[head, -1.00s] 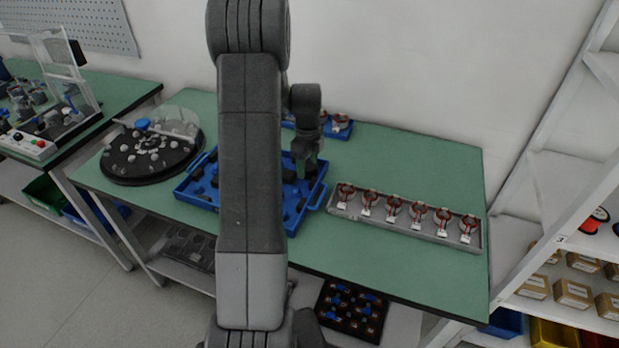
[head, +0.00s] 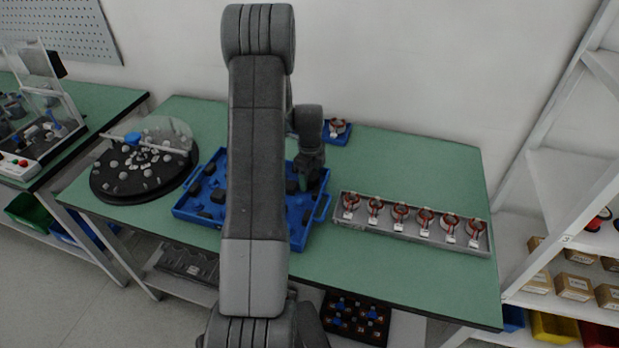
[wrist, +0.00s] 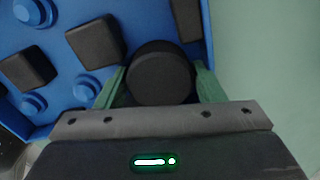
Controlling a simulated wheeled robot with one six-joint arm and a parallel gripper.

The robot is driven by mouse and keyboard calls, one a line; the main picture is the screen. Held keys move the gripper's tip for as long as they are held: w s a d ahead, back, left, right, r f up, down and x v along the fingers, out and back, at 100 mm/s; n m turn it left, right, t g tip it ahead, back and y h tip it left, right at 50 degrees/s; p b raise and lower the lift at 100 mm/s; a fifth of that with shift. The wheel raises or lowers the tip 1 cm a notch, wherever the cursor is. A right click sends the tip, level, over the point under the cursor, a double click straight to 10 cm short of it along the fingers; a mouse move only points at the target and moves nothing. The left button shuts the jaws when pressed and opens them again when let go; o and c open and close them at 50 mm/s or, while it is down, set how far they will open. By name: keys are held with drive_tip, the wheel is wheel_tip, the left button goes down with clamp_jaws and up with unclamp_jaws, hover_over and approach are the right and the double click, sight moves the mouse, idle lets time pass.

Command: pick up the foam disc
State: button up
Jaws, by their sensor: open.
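The foam disc (wrist: 160,77) is a dark round piece in the wrist view, over the blue tray (wrist: 65,85). My gripper (wrist: 160,84) is open, with one green finger on each side of the disc. The disc lies between the fingers; whether they touch it, I cannot tell. In the head view my gripper (head: 304,178) is low over the right part of the blue tray (head: 298,236). There the disc is not clearly visible, and my arm hides the middle of the tray.
Dark foam blocks (wrist: 95,42) and blue pegs (wrist: 33,12) are in the tray beside the disc. A grey tray of stators (head: 412,226) lies to the right. A round black fixture with a clear cover (head: 140,165) stands left. Green table is bare in front.

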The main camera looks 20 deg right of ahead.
drive_tip(key=c, duration=0.6)
wheel_tip(320, 180, up, 10)
drive_tip(key=shift+r+b, duration=0.1)
drive_tip(key=shift+b, duration=0.7)
